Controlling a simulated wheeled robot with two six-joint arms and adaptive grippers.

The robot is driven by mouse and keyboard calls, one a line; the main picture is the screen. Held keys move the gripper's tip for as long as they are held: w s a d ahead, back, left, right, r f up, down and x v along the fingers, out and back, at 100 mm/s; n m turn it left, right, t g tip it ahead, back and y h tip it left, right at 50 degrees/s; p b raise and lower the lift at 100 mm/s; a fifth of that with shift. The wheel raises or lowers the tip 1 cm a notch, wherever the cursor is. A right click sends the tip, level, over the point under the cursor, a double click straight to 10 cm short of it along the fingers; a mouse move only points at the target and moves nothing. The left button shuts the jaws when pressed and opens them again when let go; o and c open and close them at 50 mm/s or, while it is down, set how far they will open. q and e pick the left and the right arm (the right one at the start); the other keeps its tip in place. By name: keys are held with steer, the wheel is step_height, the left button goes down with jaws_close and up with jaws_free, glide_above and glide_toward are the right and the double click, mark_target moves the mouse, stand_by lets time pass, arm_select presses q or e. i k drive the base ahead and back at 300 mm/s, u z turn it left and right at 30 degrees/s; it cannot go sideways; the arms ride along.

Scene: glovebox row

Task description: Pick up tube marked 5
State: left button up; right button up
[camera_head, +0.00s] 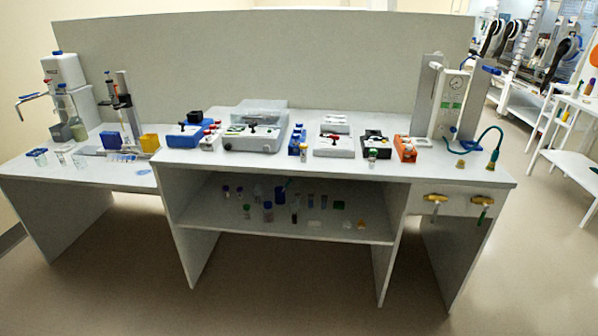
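Small capped tubes stand on the bench, but any marks are too small to read, so I cannot tell which is marked 5. Some are in a blue rack (294,148) at mid-bench, a white rack (208,143) to its left and an orange rack (404,154) to its right. More tubes and small bottles (268,212) stand on the shelf below. Neither gripper shows in the head view.
The grey bench (440,172) carries several instruments, including a large grey one (254,135) and a white stand with a dial (450,105). A lower table (100,177) at left holds beakers and a dispenser. A tall panel (270,60) closes the back. The floor in front is clear.

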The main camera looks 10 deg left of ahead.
mark_target(304, 147)
steer(key=z, duration=1.35)
steer(key=i, duration=2.35)
steer(key=u, duration=0.8)
